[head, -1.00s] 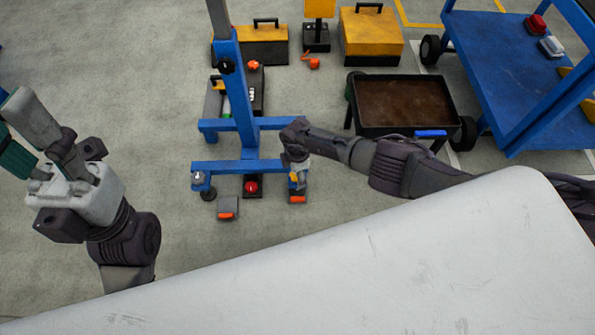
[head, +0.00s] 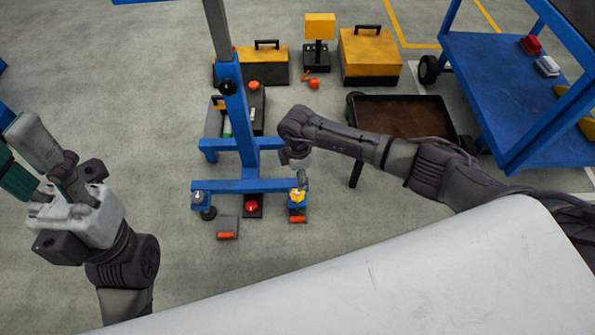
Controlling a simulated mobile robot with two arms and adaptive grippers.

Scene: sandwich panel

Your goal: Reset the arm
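My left gripper (head: 30,160) is at the left edge, its fingers pointing up and left. A pale grey piece and a teal piece lie side by side at its end, the teal one cut off by the picture edge. I cannot tell whether it holds something. My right arm reaches in from the right, bent at its dark wrist. My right gripper (head: 296,161) points down beyond the wrist, mostly hidden, above and beside the blue stand (head: 248,186). Its fingers cannot be made out, and nothing is visibly held.
A large scuffed white surface (head: 400,270) fills the bottom. A yellow knob (head: 298,195) and a red button (head: 251,206) are by the stand's foot. Yellow toolboxes (head: 370,52) are behind; a brown-topped tray (head: 400,115) and blue cart (head: 505,85) are right. Floor left of the stand is clear.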

